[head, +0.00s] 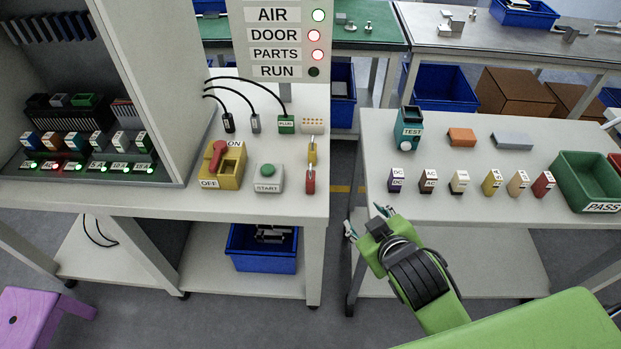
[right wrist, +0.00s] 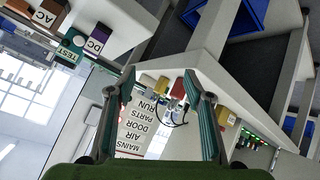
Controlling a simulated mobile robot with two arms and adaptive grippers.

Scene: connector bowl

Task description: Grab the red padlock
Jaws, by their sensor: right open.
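The red padlock (head: 310,182) is at the right end of the left bench top, close to its front edge. It is just in front of a yellow padlock (head: 312,155). In the right wrist view a small red shape that looks like the padlock (right wrist: 178,89) shows between the fingers, some way beyond them. My right gripper (head: 367,221) is open and empty. It is in front of the gap between the two benches, right of and nearer than the padlock, and apart from it. My left gripper is not in view.
A yellow ON/OFF switch (head: 223,166) and a START button (head: 267,178) stand left of the padlock. The right bench (head: 470,208) holds a TEST device (head: 408,128), several small labelled blocks and a green PASS bin (head: 590,181). A gap separates the benches.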

